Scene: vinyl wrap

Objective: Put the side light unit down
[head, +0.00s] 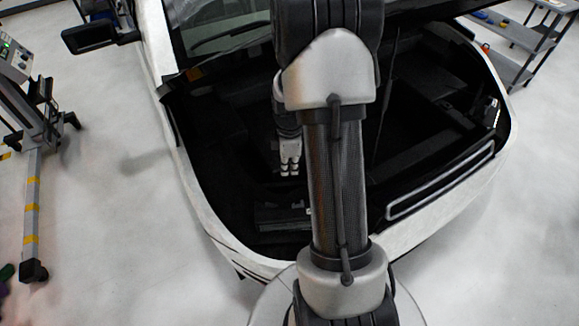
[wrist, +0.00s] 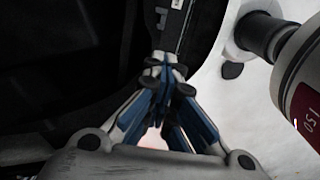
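My gripper (head: 289,168) hangs over the open front bay of a white car in the head view, left of my own arm link. In the wrist view my gripper (wrist: 166,68) has its blue-padded fingers drawn together at the tips. I see no side light unit between them. I cannot make out a loose side light unit in either view. A dark strip with small pale marks (wrist: 178,25) lies just beyond the fingertips in the wrist view; I cannot tell what it belongs to. My arm hides the middle of the bay.
The white car body (head: 205,195) rims the dark bay. A long pale-edged light strip (head: 440,184) runs along its front. A small bright lamp part (head: 497,112) sits at the right edge. A wheeled stand (head: 33,180) is at left, shelves (head: 515,35) at upper right. The floor between is clear.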

